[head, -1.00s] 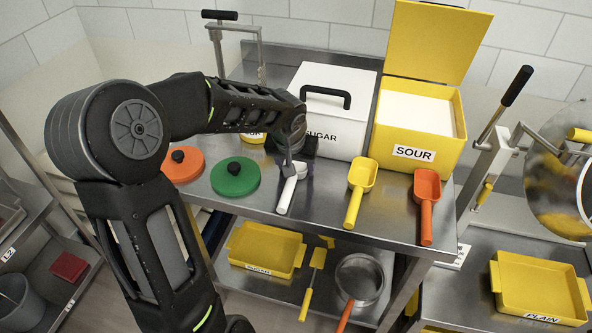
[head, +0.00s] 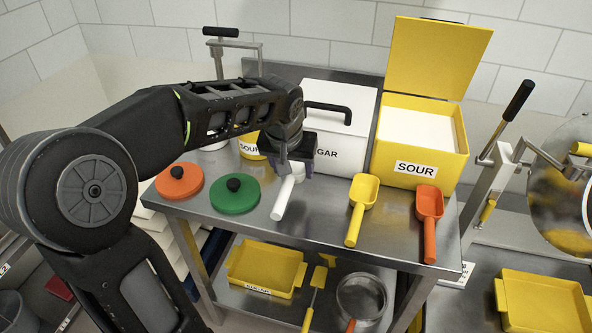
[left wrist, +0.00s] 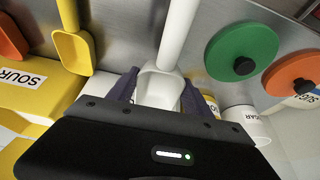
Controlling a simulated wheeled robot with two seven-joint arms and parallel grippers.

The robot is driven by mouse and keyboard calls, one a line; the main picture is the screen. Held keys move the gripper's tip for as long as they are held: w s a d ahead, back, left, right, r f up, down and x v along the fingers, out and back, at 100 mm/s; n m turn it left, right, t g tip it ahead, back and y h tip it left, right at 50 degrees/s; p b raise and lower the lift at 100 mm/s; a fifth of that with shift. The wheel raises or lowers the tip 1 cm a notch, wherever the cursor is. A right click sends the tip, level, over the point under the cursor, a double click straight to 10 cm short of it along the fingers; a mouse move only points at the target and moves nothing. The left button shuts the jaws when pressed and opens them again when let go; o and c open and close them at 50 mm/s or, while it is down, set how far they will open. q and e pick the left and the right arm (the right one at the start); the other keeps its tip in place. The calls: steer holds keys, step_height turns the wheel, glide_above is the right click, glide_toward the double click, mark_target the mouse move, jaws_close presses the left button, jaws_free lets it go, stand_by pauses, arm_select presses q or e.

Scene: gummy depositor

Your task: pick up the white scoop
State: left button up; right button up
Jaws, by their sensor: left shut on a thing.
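The white scoop (head: 284,196) is at the front of the steel table, left of the yellow scoop. My left gripper (head: 290,170) is at its bowl end, in front of the white SUGAR box. In the left wrist view the white scoop (left wrist: 165,80) has its bowl between the two dark fingers of my left gripper (left wrist: 158,88), which is shut on it; the handle points away from the gripper. Part of the bowl is hidden by the gripper in the head view. I cannot tell whether the scoop touches the table. My right gripper is not in view.
A yellow scoop (head: 362,205) and an orange scoop (head: 430,220) lie to the right. Green (head: 235,197) and orange (head: 180,183) lids lie to the left. The SUGAR box (head: 350,140) and yellow SOUR bin (head: 410,180) stand behind.

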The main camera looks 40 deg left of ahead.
arm_select(q)
steer(key=s+d+b, duration=0.1)
steer(key=s+d, duration=0.1)
steer(key=s, duration=0.6)
steer(key=s+d+b, duration=0.1)
steer(key=s+d, duration=0.2)
steer(key=s, duration=0.5)
steer(key=shift+s+d+b, duration=0.15)
steer(key=shift+d+b, duration=0.2)
steer(key=shift+b, duration=0.05)
steer(key=o, duration=0.8)
jaws_close()
